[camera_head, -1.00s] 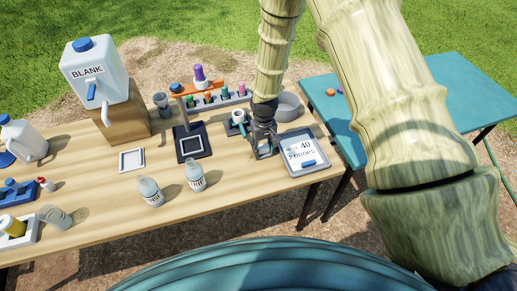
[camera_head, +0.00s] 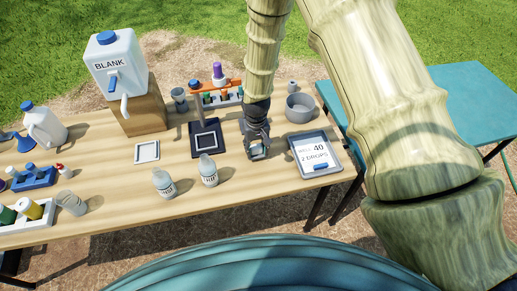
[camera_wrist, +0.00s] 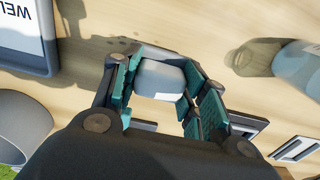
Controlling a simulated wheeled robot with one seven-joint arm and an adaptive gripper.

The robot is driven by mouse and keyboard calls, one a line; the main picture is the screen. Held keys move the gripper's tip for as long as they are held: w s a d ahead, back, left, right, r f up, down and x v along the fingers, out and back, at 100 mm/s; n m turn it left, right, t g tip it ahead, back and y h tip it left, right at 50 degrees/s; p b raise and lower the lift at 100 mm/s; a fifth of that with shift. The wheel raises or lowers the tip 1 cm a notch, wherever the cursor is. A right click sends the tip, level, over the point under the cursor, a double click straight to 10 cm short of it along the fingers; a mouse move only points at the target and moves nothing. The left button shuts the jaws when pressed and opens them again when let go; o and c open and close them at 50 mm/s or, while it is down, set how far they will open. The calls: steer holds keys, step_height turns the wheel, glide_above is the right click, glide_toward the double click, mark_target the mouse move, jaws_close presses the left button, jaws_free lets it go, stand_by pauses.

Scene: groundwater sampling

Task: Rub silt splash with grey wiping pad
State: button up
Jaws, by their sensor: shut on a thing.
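Whether the pad touches the wood is not clear. Small dark specks on the wood, possibly the silt splash (camera_wrist: 118,42), show beside the left finger in the wrist view. I cannot make out the splash in the head view, where my gripper covers that area.
Two clear bottles (camera_head: 207,171) (camera_head: 163,183) stand to the left. Bare wood lies in front.

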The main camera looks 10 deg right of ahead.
mark_target(257, 147)
steer(key=shift+r+p, duration=1.65)
steer(key=shift+r, duration=1.25)
steer(key=shift+s, duration=0.1)
